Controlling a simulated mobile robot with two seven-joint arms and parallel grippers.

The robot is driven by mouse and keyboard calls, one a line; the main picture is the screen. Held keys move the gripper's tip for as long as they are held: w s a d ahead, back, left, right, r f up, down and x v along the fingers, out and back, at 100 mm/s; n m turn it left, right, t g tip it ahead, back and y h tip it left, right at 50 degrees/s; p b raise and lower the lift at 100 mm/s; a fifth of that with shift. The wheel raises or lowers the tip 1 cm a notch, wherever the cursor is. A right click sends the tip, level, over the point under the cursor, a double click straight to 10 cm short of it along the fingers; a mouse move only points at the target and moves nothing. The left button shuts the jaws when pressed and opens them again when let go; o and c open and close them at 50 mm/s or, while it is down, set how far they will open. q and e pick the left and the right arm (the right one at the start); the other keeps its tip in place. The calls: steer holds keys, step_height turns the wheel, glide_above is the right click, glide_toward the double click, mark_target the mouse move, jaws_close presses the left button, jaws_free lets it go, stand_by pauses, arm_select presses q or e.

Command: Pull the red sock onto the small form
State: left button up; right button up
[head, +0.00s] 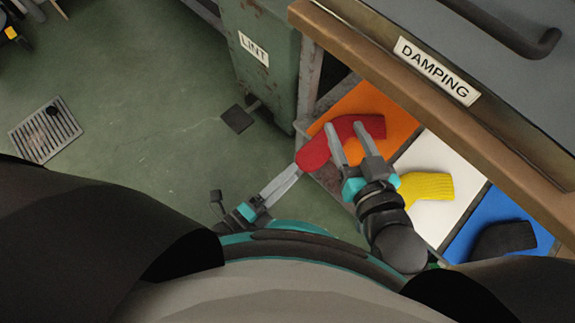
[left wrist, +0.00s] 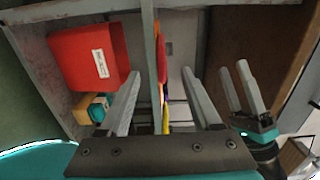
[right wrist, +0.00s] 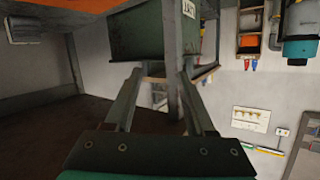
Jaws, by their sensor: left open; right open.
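The red sock (head: 313,152) lies bent over the orange panel (head: 372,98), its rounded end past the panel's left edge. Its edge shows as a thin red strip in the left wrist view (left wrist: 161,62). My left gripper (head: 296,170) is open, its tips close to the rounded end; I cannot tell whether they touch. My right gripper (head: 350,134) is open above the sock's middle and covers part of it. It also shows at the right of the left wrist view (left wrist: 240,72). Neither gripper visibly holds anything. I cannot make out the small form.
A yellow sock (head: 427,187) lies on a white panel (head: 432,151), and a black sock (head: 503,239) on a blue panel (head: 478,224). The bench edge marked DAMPING (head: 455,100) overhangs the panels. A green LINT bin (head: 262,75) stands behind. A red box (left wrist: 85,58) shows in the left wrist view.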

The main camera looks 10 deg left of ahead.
mark_target(310, 157)
arm_select(q)
steer(key=x, duration=0.4)
steer(key=shift+w+d+r+b, duration=0.15)
steer(key=shift+w+d+b, duration=0.15)
steer(key=shift+b, duration=0.1)
steer(key=shift+x, duration=1.2)
arm_select(e)
steer(key=shift+s+a+r+m+t+y, duration=0.15)
steer(key=shift+s+a+r+t+y, duration=0.15)
steer(key=shift+r+t, duration=0.3)
steer(key=shift+s+a+r+m+t+y, duration=0.1)
steer(key=shift+a+r+m+t+y, duration=0.1)
steer(key=shift+a+r+t, duration=0.35)
steer(key=shift+d+f, duration=0.1)
steer(key=shift+d, duration=0.1)
arm_select(q)
steer(key=shift+a, duration=0.1)
jaws_close()
